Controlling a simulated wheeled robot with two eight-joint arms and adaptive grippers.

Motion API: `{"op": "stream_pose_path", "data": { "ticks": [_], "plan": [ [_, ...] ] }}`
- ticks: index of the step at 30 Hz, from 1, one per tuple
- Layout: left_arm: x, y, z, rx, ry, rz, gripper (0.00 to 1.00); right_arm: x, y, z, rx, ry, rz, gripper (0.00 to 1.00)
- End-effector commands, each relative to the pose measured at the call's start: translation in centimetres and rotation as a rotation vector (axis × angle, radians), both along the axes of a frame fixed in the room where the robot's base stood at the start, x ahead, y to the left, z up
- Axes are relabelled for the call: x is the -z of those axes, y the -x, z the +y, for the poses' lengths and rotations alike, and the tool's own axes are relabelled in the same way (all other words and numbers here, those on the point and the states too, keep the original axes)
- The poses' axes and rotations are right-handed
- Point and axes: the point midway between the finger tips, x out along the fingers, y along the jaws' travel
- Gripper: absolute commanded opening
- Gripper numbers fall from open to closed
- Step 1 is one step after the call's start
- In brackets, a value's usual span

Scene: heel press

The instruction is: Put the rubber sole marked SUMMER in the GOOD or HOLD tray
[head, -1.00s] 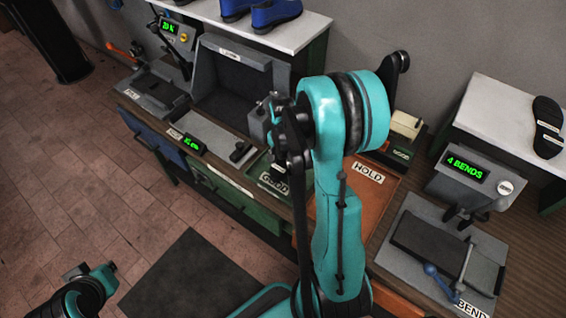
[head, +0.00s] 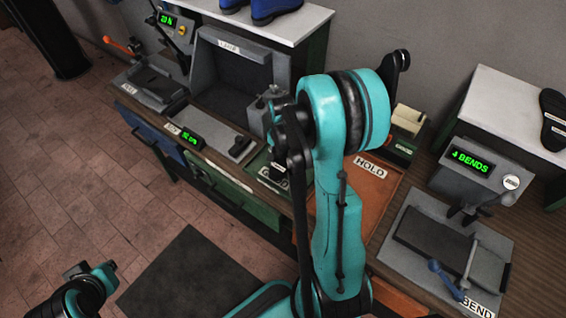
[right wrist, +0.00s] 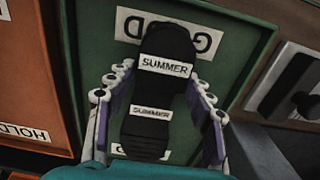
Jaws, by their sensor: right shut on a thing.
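The black rubber sole (right wrist: 160,95), with white SUMMER labels on its wide part and its narrower part, lies between the fingers of my right gripper (right wrist: 158,78) in the right wrist view. The gripper is shut on it. Behind it is the green GOOD tray (right wrist: 218,92), whose GOOD label is partly covered by the sole. I cannot tell whether the sole touches the tray. The tray shows partly behind my right arm in the head view (head: 257,163). The orange HOLD tray (head: 386,192) is beside it. At lower left, my left arm shows, but its gripper fingers are not clear.
A bending machine (head: 440,240) reading 4 BENDS stands at the right. A small beige-topped device (head: 408,120) stands behind the HOLD tray. Measuring equipment fills the bench at the left. Another dark sole (head: 553,115) lies on the white shelf (head: 500,105) at right.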

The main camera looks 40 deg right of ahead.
Motion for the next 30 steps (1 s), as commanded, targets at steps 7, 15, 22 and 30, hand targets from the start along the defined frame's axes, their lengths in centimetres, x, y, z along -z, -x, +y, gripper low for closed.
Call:
{"op": "stream_pose_path", "data": {
  "ticks": [7,15,22,30],
  "plan": [
    [0.17,0.00,0.00,0.000,0.000,0.000,0.00,0.13,0.01,0.03,0.000,0.000,0.000,0.18],
    [0.51,0.01,0.00,0.000,0.000,0.000,0.00,0.46,0.01,0.03,0.000,0.000,0.000,0.18],
    [0.44,0.00,0.00,0.000,0.000,0.000,0.00,0.41,0.01,0.02,0.000,0.000,0.000,0.55],
    [0.44,0.00,0.00,0.000,0.000,0.000,0.00,0.41,0.01,0.02,0.000,0.000,0.000,0.76]
  ]
}}
